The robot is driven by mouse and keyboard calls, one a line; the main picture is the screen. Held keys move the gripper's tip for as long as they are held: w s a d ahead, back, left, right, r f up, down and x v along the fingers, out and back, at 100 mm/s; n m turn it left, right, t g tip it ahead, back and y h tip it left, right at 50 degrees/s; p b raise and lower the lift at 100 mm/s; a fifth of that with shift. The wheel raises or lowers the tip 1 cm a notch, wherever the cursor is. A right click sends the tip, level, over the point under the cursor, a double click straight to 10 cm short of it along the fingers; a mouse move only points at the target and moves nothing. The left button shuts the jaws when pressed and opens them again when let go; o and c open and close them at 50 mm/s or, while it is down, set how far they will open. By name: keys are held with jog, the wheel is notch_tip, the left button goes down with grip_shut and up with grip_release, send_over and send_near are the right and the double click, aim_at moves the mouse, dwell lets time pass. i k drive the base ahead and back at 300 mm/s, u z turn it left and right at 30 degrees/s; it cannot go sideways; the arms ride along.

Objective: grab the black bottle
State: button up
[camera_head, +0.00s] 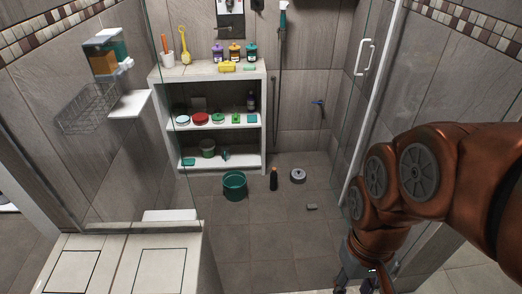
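A small black bottle (273,182) with a brownish top stands upright on the tiled shower floor, between a green bucket and a round grey-white object. A second dark bottle (251,102) stands on the middle shelf at its right end. My gripper (358,284) is at the bottom edge of the picture, to the right of and nearer than the floor bottle, and apart from it. Its fingers are small and partly cut off, so I cannot tell whether it is open or shut.
A green bucket (235,186) stands left of the bottle, and a round grey-white object (298,175) lies to its right. A small grey piece (311,207) lies nearer. A white shelf unit (214,71) is behind. A glass door with a white handle (364,57) is at right.

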aim_at(273, 175)
jog(key=z, duration=0.2)
jog(key=i, duration=1)
jog(key=u, duration=0.35)
jog(key=i, duration=1.3)
jog(key=u, duration=0.6)
